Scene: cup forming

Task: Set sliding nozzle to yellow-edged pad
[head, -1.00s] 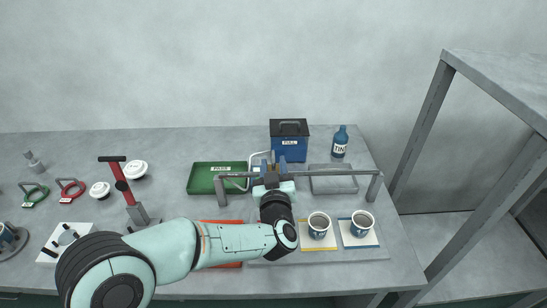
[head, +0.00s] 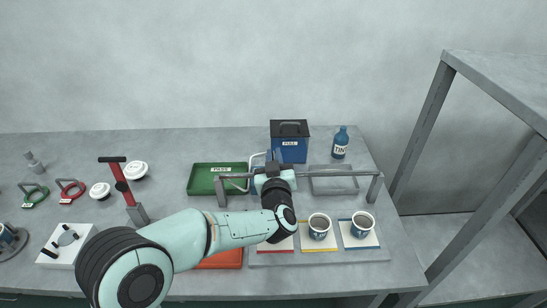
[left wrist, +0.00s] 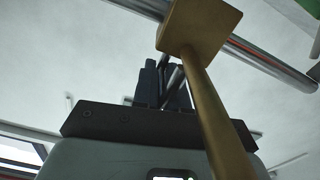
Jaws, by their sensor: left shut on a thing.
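The sliding nozzle's brass block and tube (left wrist: 200,28) show large in the left wrist view, by the metal rail. In the head view my left wrist mostly hides the nozzle. My left gripper (head: 272,165) is at the rail, shut on the nozzle; its dark fingers (left wrist: 165,85) show in the left wrist view. The yellow-edged pad (head: 320,248) lies to the right and nearer than the gripper, with a white cup (head: 320,226) on it. My right gripper is not in view.
The rail (head: 330,174) spans the bench on two posts. A red-edged pad (head: 282,247), partly behind my arm, and a blue-edged pad (head: 359,242) with a cup flank the yellow one. Behind are a green tray (head: 205,180), blue box (head: 290,150) and blue bottle (head: 340,145).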

